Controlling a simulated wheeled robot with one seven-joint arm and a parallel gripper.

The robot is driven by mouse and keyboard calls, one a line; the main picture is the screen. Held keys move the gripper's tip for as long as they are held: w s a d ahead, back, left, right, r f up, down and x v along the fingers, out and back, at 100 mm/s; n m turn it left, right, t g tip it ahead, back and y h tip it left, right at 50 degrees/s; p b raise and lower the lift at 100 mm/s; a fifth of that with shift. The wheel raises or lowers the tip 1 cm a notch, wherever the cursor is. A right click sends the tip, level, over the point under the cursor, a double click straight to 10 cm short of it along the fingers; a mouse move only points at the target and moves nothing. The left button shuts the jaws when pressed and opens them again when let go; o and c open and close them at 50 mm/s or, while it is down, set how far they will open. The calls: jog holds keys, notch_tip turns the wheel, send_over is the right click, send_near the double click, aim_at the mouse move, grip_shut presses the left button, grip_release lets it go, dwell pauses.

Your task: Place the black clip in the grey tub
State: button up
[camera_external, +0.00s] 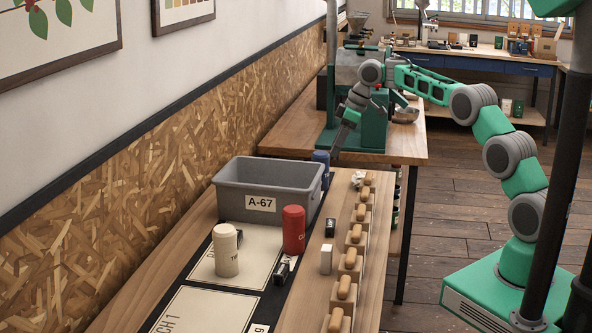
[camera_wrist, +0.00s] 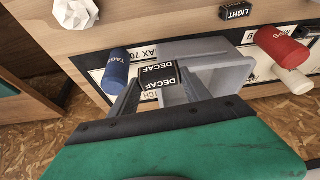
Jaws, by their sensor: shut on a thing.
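The grey tub (camera_external: 232,202), labelled A-67, stands open on the wooden bench in the external view. Its grey walls also show in the wrist view (camera_wrist: 212,48), behind the fingers. My gripper (camera_external: 334,153) points down near the tub's far right corner. In the wrist view my gripper (camera_wrist: 156,84) is shut on a black clip (camera_wrist: 158,80) with a white DECAF label. The tub's floor is mostly hidden.
A blue cylinder (camera_external: 321,160) stands beside the tub's far end. A red cylinder (camera_external: 293,230), a cream cylinder (camera_external: 226,250) and a dark clip (camera_external: 281,272) are nearer. Another black clip (camera_external: 330,227), a white block (camera_external: 326,259) and a wooden-handled row (camera_external: 350,258) lie right.

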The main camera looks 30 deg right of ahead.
jog(key=w+a+m+p, duration=0.1)
jog(key=w+a+p, duration=0.1)
jog(key=a, duration=1.3)
notch_tip(320, 180, down, 15)
jog(key=shift+f+p, duration=0.15)
jog(key=shift+p, duration=0.35)
jog(key=o, duration=1.3)
